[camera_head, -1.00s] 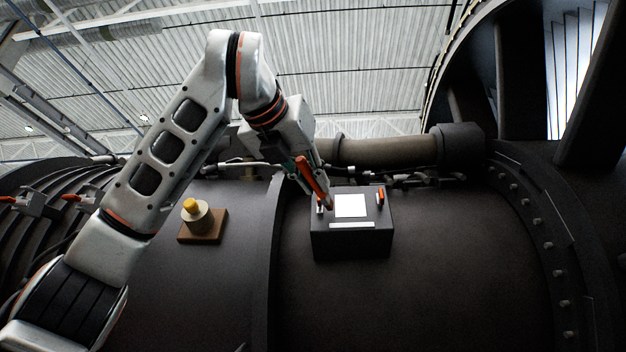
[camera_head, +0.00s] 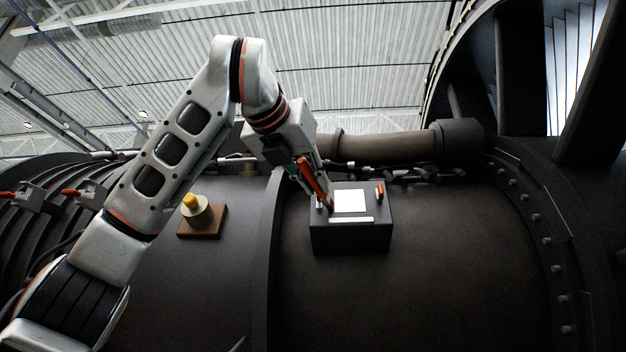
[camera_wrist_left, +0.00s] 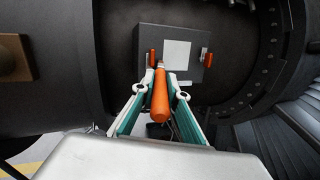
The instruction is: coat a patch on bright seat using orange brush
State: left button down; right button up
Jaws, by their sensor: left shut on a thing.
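The bright seat is a white square (camera_head: 350,201) on top of a dark box (camera_head: 350,240) fixed to the engine casing. It also shows in the left wrist view (camera_wrist_left: 176,54). My left gripper (camera_head: 309,174) is shut on the orange brush (camera_head: 313,180), whose handle slants down to the right. In the left wrist view the brush (camera_wrist_left: 160,97) sits between the teal fingers and points toward the seat. Its tip is at the seat's left edge; I cannot tell whether it touches. My right gripper is not in view.
A white strip (camera_head: 352,220) runs along the box's front edge. An orange piece (camera_head: 380,190) stands at its right side. A yellow-topped cylinder (camera_head: 196,210) stands on a brown block (camera_head: 205,232) to the left. A thick pipe (camera_head: 390,150) runs behind the box.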

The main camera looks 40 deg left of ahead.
pick_arm(q)
jog(key=shift+w+d+p, duration=0.15)
jog(key=shift+w+d, duration=0.2)
jog(key=shift+d, duration=0.25)
jog(key=shift+w+d+p, duration=0.1)
jog(key=shift+w+d, duration=0.2)
jog(key=shift+d, duration=0.35)
jog(key=shift+w+d+p, duration=0.15)
jog(key=shift+w+d, duration=0.2)
jog(key=shift+d, duration=0.25)
